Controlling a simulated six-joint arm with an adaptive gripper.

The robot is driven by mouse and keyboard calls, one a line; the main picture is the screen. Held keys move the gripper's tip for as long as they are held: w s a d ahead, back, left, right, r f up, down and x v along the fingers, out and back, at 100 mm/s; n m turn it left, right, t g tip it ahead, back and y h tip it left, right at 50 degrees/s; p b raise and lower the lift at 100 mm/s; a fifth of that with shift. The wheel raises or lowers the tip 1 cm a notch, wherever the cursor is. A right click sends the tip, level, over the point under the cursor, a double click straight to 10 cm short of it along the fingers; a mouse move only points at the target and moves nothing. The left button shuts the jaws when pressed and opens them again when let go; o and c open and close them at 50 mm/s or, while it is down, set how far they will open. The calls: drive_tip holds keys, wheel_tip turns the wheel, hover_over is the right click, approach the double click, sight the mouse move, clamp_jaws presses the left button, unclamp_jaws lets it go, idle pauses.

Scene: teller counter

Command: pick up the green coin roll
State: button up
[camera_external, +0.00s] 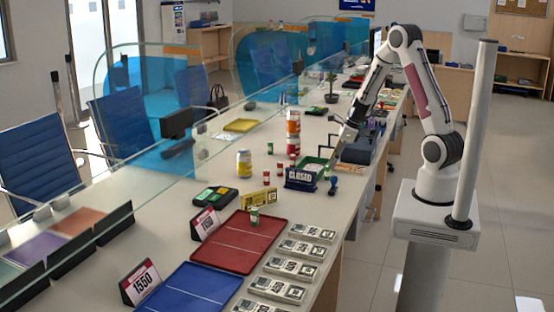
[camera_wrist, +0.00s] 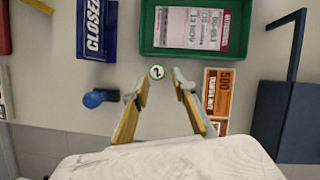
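A small round coin roll end with a green rim and a "2" on it (camera_wrist: 157,71) shows in the wrist view, just beyond the gap between my fingertips. It appears to stand on end on the counter. My gripper (camera_wrist: 160,86) is open and empty, with its yellow-sided fingers apart. In the external view my gripper (camera_external: 333,160) points down near the green tray. A green and white roll (camera_external: 327,172) shows there below it. Other small green-topped rolls stand at the red tray (camera_external: 254,216) and farther back (camera_external: 270,148).
A green tray with paper slips (camera_wrist: 148,40) lies just beyond the roll. A blue-handled stamp (camera_wrist: 95,98) is left and an orange banknote bundle (camera_wrist: 217,92) right. A blue CLOSED sign (camera_wrist: 97,30) and dark blue box (camera_wrist: 284,120) flank these.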

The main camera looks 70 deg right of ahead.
sight(328, 170)
drive_tip(key=shift+f, duration=0.1)
drive_tip(key=shift+x, duration=2.55)
drive_tip(key=shift+a, duration=0.15)
drive_tip(key=shift+c, duration=0.2)
clamp_jaws()
